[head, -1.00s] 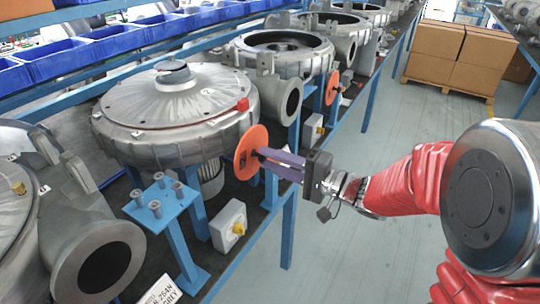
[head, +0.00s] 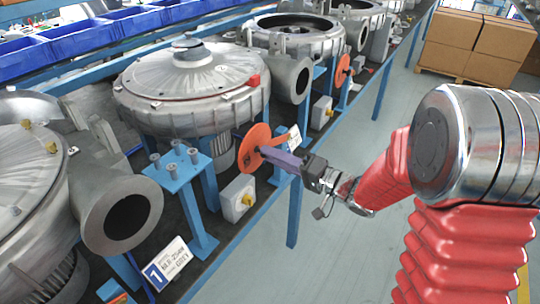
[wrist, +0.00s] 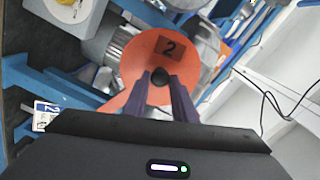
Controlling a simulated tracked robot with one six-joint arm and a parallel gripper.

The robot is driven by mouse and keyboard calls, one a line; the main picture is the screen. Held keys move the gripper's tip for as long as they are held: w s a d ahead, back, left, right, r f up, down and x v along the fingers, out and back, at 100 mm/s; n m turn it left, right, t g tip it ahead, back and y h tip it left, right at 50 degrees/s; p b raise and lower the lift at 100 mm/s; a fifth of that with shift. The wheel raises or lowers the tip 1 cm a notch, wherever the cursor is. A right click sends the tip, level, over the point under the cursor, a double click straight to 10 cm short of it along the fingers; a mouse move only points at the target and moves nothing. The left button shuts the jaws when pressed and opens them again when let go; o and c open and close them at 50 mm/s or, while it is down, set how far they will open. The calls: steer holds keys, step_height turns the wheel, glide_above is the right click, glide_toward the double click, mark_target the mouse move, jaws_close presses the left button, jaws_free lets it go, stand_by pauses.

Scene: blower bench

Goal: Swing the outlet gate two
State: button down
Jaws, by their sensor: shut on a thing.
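The outlet gate two is an orange disc (head: 252,147) with a short orange arm on its right, low beside the bench edge. In the wrist view the gate (wrist: 150,65) bears a dark "2" and a black knob (wrist: 159,78). My gripper (head: 284,160) reaches the disc from the right. In the wrist view my gripper (wrist: 160,85) is shut on the knob, one finger on each side. A round outlet (head: 290,80) of a grey blower is uncovered above and right of the disc. The gate's pivot is not clear.
A large grey blower (head: 192,85) stands behind the gate. A blue stand with bolts (head: 175,165) and a grey box with a yellow knob (head: 238,197) are left of it. Another outlet (head: 125,218) and a "1" sign (head: 168,264) are nearer. The aisle floor (head: 345,235) is clear.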

steer(key=shift+s+a+f, duration=0.2)
steer(key=shift+f, duration=0.25)
steer(key=c, duration=1.8)
jaws_free()
steer(key=shift+c, duration=0.2)
steer(key=o, duration=0.4)
steer(key=shift+w+r, duration=0.1)
steer(key=shift+d+r, duration=0.1)
steer(key=v, duration=1.3)
steer(key=shift+s+d, duration=0.2)
steer(key=shift+d, duration=0.1)
